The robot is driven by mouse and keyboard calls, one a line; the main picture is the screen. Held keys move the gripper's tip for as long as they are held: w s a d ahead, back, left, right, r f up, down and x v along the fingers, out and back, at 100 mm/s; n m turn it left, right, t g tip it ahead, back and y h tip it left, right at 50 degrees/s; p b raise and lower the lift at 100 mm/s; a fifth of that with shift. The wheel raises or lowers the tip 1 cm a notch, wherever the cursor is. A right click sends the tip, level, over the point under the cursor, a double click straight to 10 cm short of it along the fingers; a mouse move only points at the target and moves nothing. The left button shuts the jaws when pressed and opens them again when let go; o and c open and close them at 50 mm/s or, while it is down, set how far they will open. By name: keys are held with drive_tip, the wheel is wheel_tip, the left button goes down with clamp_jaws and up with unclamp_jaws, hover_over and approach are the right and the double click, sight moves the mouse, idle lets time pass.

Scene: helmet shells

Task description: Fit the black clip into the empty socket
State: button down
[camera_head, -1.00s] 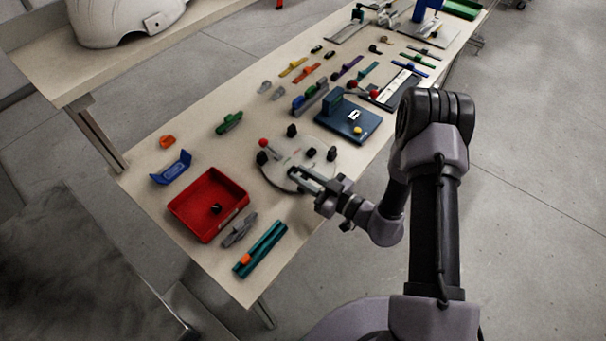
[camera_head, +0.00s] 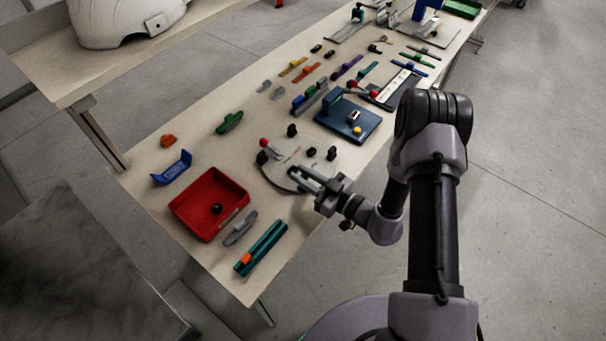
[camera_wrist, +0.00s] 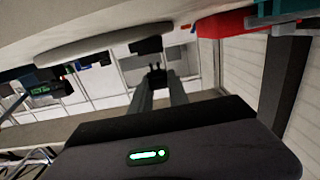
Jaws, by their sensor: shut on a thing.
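A round pale-grey fixture (camera_head: 283,177) lies flat on the table, with small black clips (camera_head: 311,152) standing on its right side and a black piece (camera_head: 262,158) at its left. My gripper (camera_head: 293,173) is low over its front edge. In the wrist view my gripper (camera_wrist: 155,84) is shut on a small dark piece, the black clip (camera_wrist: 156,72), between its fingertips. Another black piece (camera_wrist: 146,46) shows just beyond, by the edge of the fixture (camera_wrist: 90,46). The held clip cannot be made out clearly in the head view, and I cannot tell which socket is empty.
A red tray (camera_head: 184,205) holding a black knob stands left of the fixture. A grey part (camera_head: 240,228) and a teal rail (camera_head: 266,243) lie near the front. A red knob (camera_head: 264,142) stands on the fixture's rim. A dark blue board (camera_head: 345,123) lies behind right.

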drive_tip(key=shift+f+b, duration=0.7)
drive_tip(key=shift+f, duration=0.45)
drive_tip(key=c, duration=1.2)
unclamp_jaws()
drive_tip(key=p+v, duration=0.4)
drive_tip(key=v, duration=1.3)
drive_tip(key=shift+s+d, duration=0.1)
drive_tip(key=shift+s, duration=0.1)
drive_tip(key=shift+r, duration=0.1)
